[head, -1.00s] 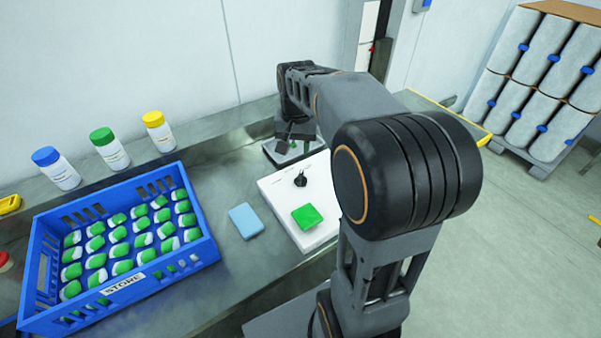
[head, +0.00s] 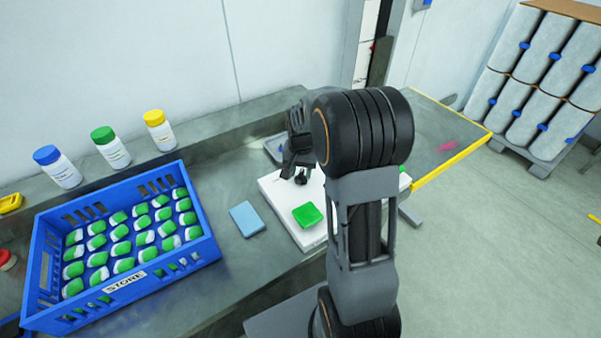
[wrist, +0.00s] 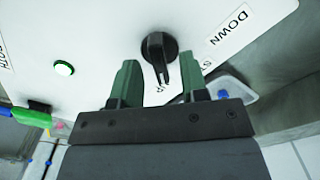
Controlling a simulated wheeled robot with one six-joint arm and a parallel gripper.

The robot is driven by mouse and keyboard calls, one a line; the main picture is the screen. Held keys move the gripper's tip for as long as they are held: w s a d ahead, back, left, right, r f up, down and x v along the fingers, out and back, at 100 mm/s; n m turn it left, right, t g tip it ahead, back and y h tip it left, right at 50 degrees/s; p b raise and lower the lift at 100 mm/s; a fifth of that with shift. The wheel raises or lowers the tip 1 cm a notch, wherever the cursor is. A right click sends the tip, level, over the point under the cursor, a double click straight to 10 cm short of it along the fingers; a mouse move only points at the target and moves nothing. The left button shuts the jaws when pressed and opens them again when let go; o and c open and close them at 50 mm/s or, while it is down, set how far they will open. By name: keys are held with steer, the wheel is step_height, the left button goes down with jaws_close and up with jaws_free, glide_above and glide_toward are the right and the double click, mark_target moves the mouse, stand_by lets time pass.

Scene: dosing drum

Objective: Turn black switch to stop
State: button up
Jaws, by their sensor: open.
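The black switch (wrist: 160,50) is a round knob with a long pointer on a white panel (wrist: 100,35). In the wrist view its pointer is directed down the picture, toward a partly hidden label. A "DOWN" label stands to its right, and another label beside it is partly covered. In the head view the switch (head: 301,177) is partly hidden by my gripper (head: 290,170). My gripper (wrist: 165,82) is open, its two green fingers apart on either side of the pointer's line. The knob lies beyond the fingertips in the picture; contact cannot be told.
A blue crate (head: 205,250) of green-white packs fills the bench's left. Bottles (head: 110,148) stand behind it. A lit green button (wrist: 64,68) is on the panel.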

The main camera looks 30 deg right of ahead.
steer(key=shift+f, duration=0.65)
jaws_close()
